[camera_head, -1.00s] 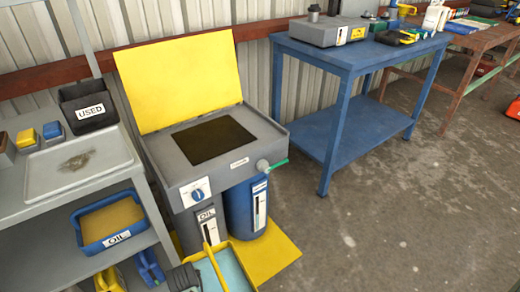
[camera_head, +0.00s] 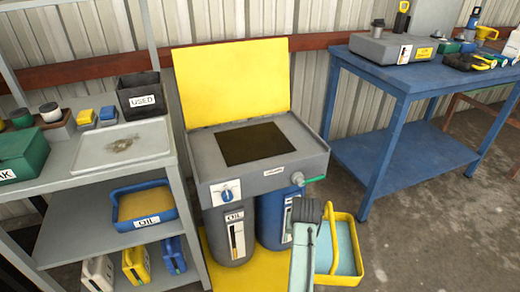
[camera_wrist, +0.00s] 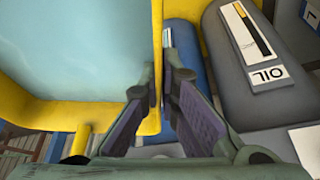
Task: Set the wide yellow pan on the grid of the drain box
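The wide yellow pan (camera_head: 340,280), with a pale blue inside, hangs tilted in front of the drain box (camera_head: 318,155), low and to the right. My gripper (camera_head: 312,212) is at its left side; in the wrist view the fingers (camera_wrist: 166,75) close around the pan's yellow side wall (camera_wrist: 157,45). The grey drain box stands with its yellow lid (camera_head: 235,85) raised at the back. Its dark grid (camera_head: 255,143) is bare. My arm hides part of the pan's left side.
A shelf on the left holds a white tray (camera_head: 90,150), a black USED bin (camera_head: 140,95) and a blue-rimmed OIL pan (camera_head: 120,205). A blue table (camera_head: 400,80) stands at the right. A green-tipped tap (camera_head: 312,180) sticks out at the box's front right corner.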

